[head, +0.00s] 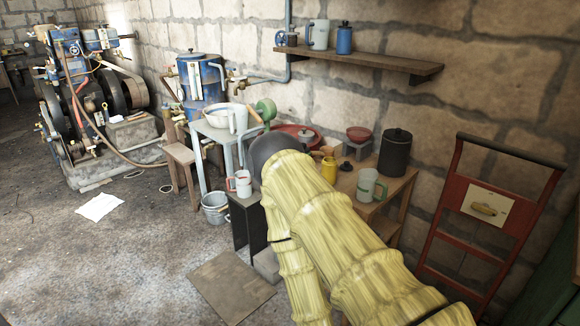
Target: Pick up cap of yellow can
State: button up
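The small yellow can (329,170) stands upright on the wooden table, just right of my arm in the head view. Its top looks yellow, and I cannot make out a separate cap on it. A small dark knob-like piece (347,166) lies right beside the can; I cannot tell whether it is a cap. My arm, in a yellow fabric sleeve, reaches up from the bottom right and ends in a dark rounded part left of the can. My gripper's fingers do not show; the arm hides what lies behind it.
A white-and-red mug (240,183) stands left of my arm. A red hand truck (487,215) leans at right. The left floor is mostly clear.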

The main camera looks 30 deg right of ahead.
aim_at(346, 167)
jog(key=u, duration=1.25)
jog(key=k, duration=1.2)
jog(key=z, duration=1.45)
jog(key=i, duration=0.8)
jog(key=u, duration=0.05)
